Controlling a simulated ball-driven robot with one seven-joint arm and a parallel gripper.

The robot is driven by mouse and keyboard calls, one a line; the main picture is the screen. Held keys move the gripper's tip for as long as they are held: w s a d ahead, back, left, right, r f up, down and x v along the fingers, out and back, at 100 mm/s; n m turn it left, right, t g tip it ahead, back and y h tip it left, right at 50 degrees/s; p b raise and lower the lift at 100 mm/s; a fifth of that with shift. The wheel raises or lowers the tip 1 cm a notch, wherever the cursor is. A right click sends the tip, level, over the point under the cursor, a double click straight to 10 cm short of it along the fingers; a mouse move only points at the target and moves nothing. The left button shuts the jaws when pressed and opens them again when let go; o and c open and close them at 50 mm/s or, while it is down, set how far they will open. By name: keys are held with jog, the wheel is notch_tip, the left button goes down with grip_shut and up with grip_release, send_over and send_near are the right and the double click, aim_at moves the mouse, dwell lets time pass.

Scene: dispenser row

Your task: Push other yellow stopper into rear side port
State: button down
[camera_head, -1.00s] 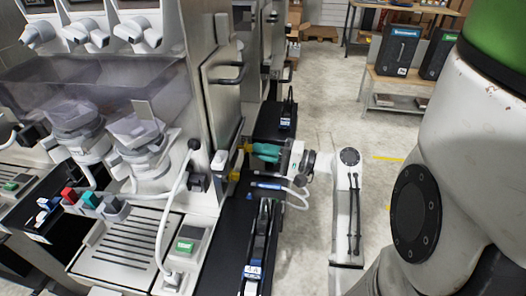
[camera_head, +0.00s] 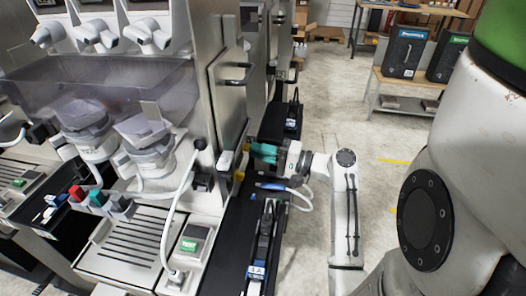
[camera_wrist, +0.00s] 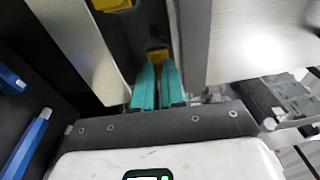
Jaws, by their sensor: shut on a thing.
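My gripper (camera_head: 252,153) has teal fingers and reaches in from the right to the side of the steel dispenser (camera_head: 228,100). It also shows in the wrist view (camera_wrist: 157,70), shut on a yellow stopper (camera_wrist: 157,56) at its fingertips. A dark piece sits just beyond the stopper; I cannot tell whether the stopper is inside a port. A second yellow stopper (camera_wrist: 112,4) shows at the top edge of the wrist view, apart from my fingers. In the head view a yellow piece (camera_head: 240,176) shows low on the dispenser's side. The rear side port itself is not clearly visible.
A black shelf (camera_head: 236,240) runs along the dispenser's side under my gripper. Metal panels stand close on both sides of my fingers. Open floor (camera_head: 310,230) lies to the right.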

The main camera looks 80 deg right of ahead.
jog(key=shift+w, duration=0.1)
jog(key=c, duration=1.1)
grip_release()
jog(key=s, duration=0.3)
jog(key=s+b, duration=0.1)
jog(key=s, duration=0.6)
jog(key=shift+s+a+f+b, duration=0.25)
jog(key=shift+s+f+b, duration=0.1)
jog(key=shift+s, duration=0.05)
